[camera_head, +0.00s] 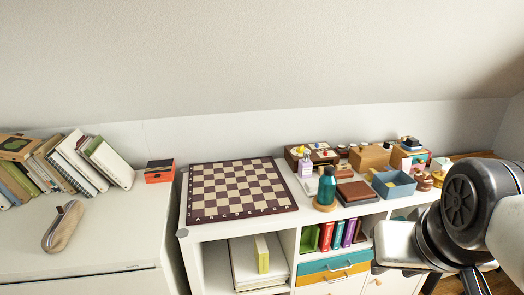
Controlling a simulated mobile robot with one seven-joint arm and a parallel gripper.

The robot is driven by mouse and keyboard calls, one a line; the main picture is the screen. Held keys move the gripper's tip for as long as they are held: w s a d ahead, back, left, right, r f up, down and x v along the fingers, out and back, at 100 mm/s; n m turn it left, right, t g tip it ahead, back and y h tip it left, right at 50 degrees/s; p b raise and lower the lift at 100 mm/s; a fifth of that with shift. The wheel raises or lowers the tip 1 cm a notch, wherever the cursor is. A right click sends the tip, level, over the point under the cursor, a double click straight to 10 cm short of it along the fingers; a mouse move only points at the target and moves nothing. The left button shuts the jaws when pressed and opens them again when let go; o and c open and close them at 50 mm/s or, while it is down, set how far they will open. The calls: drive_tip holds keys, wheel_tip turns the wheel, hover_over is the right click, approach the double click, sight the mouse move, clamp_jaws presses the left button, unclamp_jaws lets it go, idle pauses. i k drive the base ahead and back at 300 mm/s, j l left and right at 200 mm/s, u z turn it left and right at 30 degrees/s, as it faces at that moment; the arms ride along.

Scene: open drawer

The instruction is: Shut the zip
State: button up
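A tan pencil case (64,226) lies on the white cabinet top at the left. A dark line like a zip runs along its upper side, with a small reddish mark near its upper end. It is too small to tell how far the zip is open. My arm fills the lower right corner. Dark finger-like parts, perhaps my gripper (475,282), show at the bottom edge, cut off by the frame. They are far to the right of the pencil case and do not touch it.
Leaning books (75,165) stand behind the pencil case. A red-and-black box (159,171) is at the cabinet's back right. A chessboard (238,190) lies on the white shelf, with a teal bottle (326,187) and small boxes at right. The white top (110,235) right of the case is clear.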

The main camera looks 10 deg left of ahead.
sight(60, 209)
drive_tip(key=u, duration=1.55)
drive_tip(key=i+u, duration=0.35)
drive_tip(key=i+l+u, duration=0.1)
drive_tip(key=u, duration=0.25)
drive_tip(key=i+j+z, duration=0.25)
drive_tip(key=j, duration=0.15)
drive_tip(key=i+j+z, duration=0.1)
drive_tip(key=j+z, duration=0.15)
drive_tip(key=j, duration=0.15)
drive_tip(key=i+j+z, duration=0.15)
drive_tip(key=j+z, duration=0.15)
drive_tip(key=j, duration=0.2)
drive_tip(key=i+j+z, duration=0.1)
drive_tip(key=j+z, duration=0.15)
drive_tip(key=j, duration=0.2)
drive_tip(key=i, duration=0.1)
drive_tip(key=j+z, duration=0.05)
